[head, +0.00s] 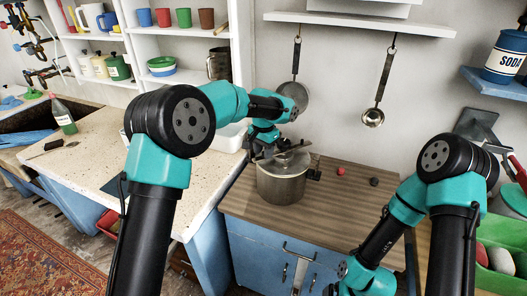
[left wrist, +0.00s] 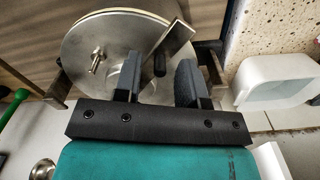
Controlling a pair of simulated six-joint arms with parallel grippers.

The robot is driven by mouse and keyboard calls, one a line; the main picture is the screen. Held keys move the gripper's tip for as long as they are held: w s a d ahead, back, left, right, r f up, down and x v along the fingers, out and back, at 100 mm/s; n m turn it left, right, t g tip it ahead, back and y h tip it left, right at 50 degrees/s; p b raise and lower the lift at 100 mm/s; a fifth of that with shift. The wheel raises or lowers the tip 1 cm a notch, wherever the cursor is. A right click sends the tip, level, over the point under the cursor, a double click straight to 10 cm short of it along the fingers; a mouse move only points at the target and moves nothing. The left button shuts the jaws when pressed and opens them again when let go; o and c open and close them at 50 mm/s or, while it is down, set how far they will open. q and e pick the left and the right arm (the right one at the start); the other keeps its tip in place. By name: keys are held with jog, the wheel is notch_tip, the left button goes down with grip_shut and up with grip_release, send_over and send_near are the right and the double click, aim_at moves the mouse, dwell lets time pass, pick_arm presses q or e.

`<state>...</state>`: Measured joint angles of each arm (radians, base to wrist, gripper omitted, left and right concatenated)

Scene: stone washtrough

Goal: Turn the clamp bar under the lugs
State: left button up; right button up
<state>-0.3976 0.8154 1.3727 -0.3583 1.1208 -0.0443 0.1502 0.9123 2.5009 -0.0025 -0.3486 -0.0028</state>
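A steel pressure pot (head: 282,187) stands on the wooden counter, its lid on top. The lid (left wrist: 88,50) fills the upper left wrist view, with a small metal stud on it. Dark brackets, which may be the lugs, sit at the pot's left (left wrist: 58,92) and right sides. My right gripper is out of view.
A red ball (head: 341,171) and a dark ball (head: 375,181) lie right of the pot. A ladle (head: 373,116) and a pan hang on the wall behind. A white basin (left wrist: 275,80) is close beside the pot. The counter's front right is clear.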

pick_arm(q)
jog(key=shift+f, duration=0.2)
grip_shut()
dwell(0.5)
